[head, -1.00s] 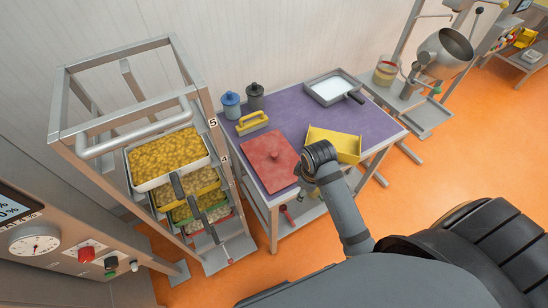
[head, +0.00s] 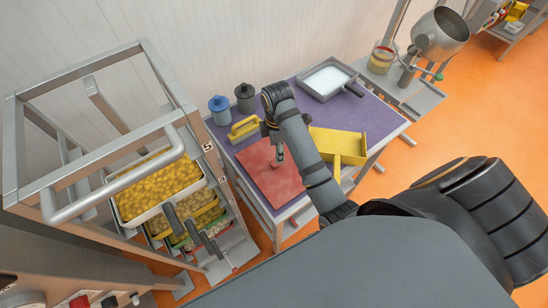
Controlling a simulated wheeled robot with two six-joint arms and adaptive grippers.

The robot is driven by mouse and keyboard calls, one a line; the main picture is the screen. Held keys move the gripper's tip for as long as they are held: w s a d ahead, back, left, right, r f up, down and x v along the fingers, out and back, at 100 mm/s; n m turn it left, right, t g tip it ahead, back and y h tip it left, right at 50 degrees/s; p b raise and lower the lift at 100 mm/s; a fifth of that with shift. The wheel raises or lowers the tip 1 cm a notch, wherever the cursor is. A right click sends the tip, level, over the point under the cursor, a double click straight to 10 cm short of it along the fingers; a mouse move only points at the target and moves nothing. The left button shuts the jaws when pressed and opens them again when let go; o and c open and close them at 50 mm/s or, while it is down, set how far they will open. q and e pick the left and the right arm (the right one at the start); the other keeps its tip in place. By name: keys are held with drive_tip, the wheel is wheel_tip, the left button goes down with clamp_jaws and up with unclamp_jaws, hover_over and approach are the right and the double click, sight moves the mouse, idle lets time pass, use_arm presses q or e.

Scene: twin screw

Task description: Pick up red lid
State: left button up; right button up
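The red lid (head: 268,180) is a flat square lying on the purple table top, near the table's left front corner. My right gripper (head: 277,153) points down over the back half of the lid, at about where its central knob stands. The gripper and wrist hide most of the knob. I cannot tell whether the fingers are around the knob or just above it, or how far they are open. My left gripper is not in view.
The purple table (head: 376,118) also holds a yellow-handled tool (head: 244,128), a blue jar (head: 219,110), a dark jar (head: 245,96), a yellow scoop (head: 345,143) and a white-filled tray (head: 326,80). A metal rack (head: 75,72) with food trays stands close on the left.

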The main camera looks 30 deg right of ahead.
drive_tip(key=b, duration=0.3)
hover_over(274, 162)
drive_tip(key=f, duration=0.4)
drive_tip(key=shift+s+d, duration=0.2)
drive_tip(key=shift+s, duration=0.15)
drive_tip(key=shift+w+f, duration=0.4)
drive_tip(key=shift+f, duration=0.1)
drive_tip(key=shift+s+f+b, duration=0.15)
drive_tip(key=shift+f+b, duration=0.25)
drive_tip(key=shift+b, duration=0.25)
wheel_tip(274, 162, down, 4)
drive_tip(key=b, duration=0.4)
drive_tip(key=shift+s+a, duration=0.1)
drive_tip(key=shift+s, duration=0.05)
drive_tip(key=shift+f, duration=0.15)
drive_tip(key=shift+r, duration=0.2)
drive_tip(key=c, duration=0.4)
clamp_jaws()
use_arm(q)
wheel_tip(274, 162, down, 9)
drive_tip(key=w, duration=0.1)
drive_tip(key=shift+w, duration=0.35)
